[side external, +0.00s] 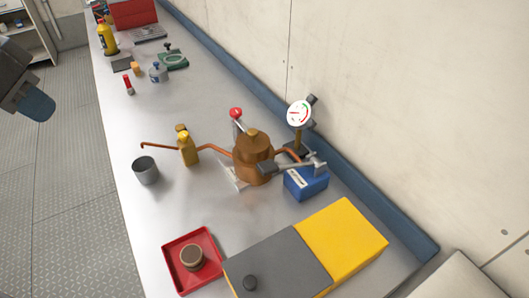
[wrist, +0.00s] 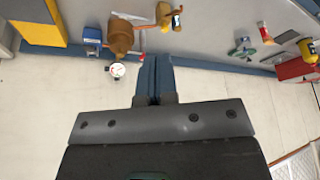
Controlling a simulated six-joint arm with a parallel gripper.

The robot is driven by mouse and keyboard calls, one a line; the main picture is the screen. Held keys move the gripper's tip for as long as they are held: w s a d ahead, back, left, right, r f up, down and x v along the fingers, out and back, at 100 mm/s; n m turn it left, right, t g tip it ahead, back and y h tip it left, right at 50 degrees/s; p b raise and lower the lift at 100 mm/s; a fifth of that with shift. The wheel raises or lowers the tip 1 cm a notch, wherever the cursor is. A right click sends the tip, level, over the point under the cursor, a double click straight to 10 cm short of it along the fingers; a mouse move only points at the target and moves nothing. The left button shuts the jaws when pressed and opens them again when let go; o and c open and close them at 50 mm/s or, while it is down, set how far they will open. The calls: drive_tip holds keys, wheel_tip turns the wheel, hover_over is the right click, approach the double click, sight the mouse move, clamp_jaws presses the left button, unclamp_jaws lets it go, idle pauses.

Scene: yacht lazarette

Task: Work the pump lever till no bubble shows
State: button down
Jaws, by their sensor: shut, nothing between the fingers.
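The brown pump body (side external: 253,160) stands on the metal bench, and it also shows upside down in the wrist view (wrist: 121,40). Its lever with a red knob (side external: 236,113) stands up behind the body. A copper pipe (side external: 158,146) runs left through a small yellow fitting (side external: 188,150) and ends above a grey cup (side external: 146,170). No bubble can be made out at this size. A round dial gauge (side external: 299,113) stands right of the pump.
A blue box (side external: 308,184) sits close right of the pump. A yellow and grey case (side external: 340,237) and a red tray (side external: 170,257) with a round brown piece stand at the front. A yellow bottle (side external: 107,39) and a red box (side external: 133,13) stand far back. The wall borders the bench on the right.

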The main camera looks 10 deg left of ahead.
drive_tip(key=w+d+r+m, duration=0.2)
drive_tip(key=w+d, duration=0.5)
drive_tip(key=m+g, duration=0.3)
drive_tip(key=m, duration=0.1)
hover_over(269, 165)
drive_tip(key=s+a, duration=0.1)
drive_tip(key=shift+h, duration=0.4)
drive_tip(key=f, duration=0.5)
drive_tip(key=shift+s+a+f, duration=0.1)
drive_tip(key=shift+s+f, duration=0.1)
drive_tip(key=f, duration=0.8)
drive_tip(key=w+d+f, duration=0.1)
drive_tip(key=f, duration=0.3)
drive_tip(key=shift+f, duration=0.4)
drive_tip(key=shift+a+f, duration=0.1)
drive_tip(key=shift+f, duration=0.35)
